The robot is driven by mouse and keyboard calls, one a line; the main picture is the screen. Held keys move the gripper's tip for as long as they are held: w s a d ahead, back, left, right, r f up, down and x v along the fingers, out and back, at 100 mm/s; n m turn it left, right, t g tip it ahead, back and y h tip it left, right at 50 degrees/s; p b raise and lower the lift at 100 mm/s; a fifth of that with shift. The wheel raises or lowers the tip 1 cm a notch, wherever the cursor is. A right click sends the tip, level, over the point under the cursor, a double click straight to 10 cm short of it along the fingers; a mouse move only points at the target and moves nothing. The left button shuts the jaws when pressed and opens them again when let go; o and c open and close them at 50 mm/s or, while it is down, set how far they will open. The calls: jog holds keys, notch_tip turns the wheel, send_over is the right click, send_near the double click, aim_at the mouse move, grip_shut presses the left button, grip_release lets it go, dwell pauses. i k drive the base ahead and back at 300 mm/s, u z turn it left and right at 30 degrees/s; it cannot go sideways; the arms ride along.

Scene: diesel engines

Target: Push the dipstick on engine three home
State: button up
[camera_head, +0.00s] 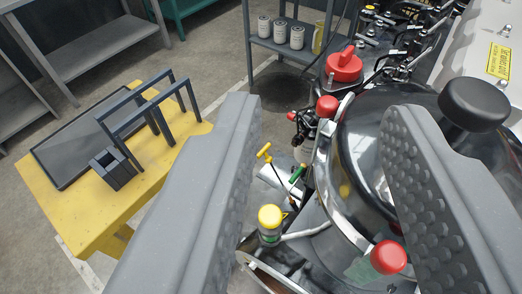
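A yellow T-shaped handle (264,152), which looks like the dipstick, stands on a thin dark rod beside the engine (345,150). The rod's lower end runs down among dark parts, and I cannot see clearly how deep it sits. My gripper (320,108) is open and empty, with one grey finger on each side of the picture. In the picture the yellow handle lies between the fingers, close to the left one's inner edge and apart from it. No engine number is readable.
A yellow-capped filler (270,217), a green handle (297,173) and red caps (388,257) crowd the engine. A yellow table (85,213) with a tray (85,145) stands left. A shelf with cans (280,31) stands behind.

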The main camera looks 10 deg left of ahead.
aim_at(269, 159)
jog(key=z, duration=1.55)
jog(key=k, duration=1.05)
jog(key=u, duration=1.3)
jog(key=i, duration=1.7)
